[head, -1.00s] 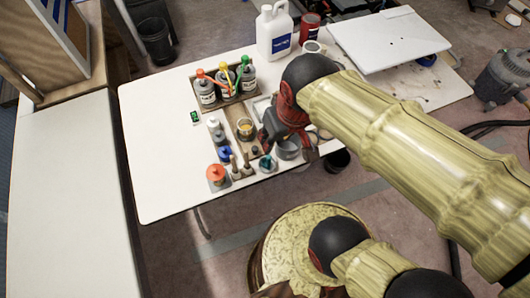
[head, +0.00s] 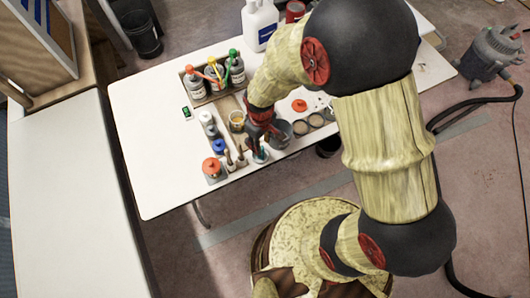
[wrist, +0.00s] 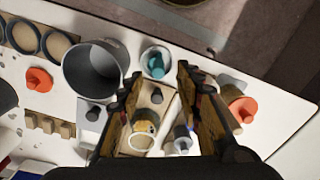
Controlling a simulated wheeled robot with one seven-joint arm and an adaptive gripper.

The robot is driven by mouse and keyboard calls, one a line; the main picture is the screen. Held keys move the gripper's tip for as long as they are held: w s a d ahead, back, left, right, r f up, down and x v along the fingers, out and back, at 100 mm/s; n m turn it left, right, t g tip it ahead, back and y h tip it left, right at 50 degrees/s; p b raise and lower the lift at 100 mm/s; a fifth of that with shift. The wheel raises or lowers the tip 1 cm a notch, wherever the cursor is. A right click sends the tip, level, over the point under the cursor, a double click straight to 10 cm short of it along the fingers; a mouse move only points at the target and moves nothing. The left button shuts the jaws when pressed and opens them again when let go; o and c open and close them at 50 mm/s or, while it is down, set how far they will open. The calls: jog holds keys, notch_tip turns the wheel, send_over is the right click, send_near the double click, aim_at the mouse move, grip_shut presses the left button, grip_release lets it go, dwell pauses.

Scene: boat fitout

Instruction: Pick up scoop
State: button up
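My gripper (wrist: 159,78) is open, with its two fingers apart over the workbench and nothing held between them. In the wrist view, a small white cup (wrist: 145,63) with a teal item (wrist: 156,66) in it lies just beyond the gap between the fingertips. The teal item also shows in the head view (head: 261,155), close to my gripper (head: 258,141). It may be the scoop, but I cannot tell its shape for sure. A large grey cup (wrist: 95,68) stands left of the fingers. Small brush-like handles and a grey-topped piece lie below and between the fingers.
The white table (head: 150,150) holds a rack of bottles with coloured caps (head: 213,78), a red-lidded jar (head: 212,168) and a white jug (head: 258,27). An orange cap (wrist: 38,80) and black rings lie left in the wrist view. The table's left side is clear.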

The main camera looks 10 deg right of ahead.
jog(key=f, duration=0.2)
jog(key=f+b, duration=0.1)
jog(key=f, duration=0.2)
jog(key=f+b, duration=0.1)
jog(key=f, duration=0.1)
jog(key=shift+w+f, duration=0.3)
grip_shut()
dwell(0.4)
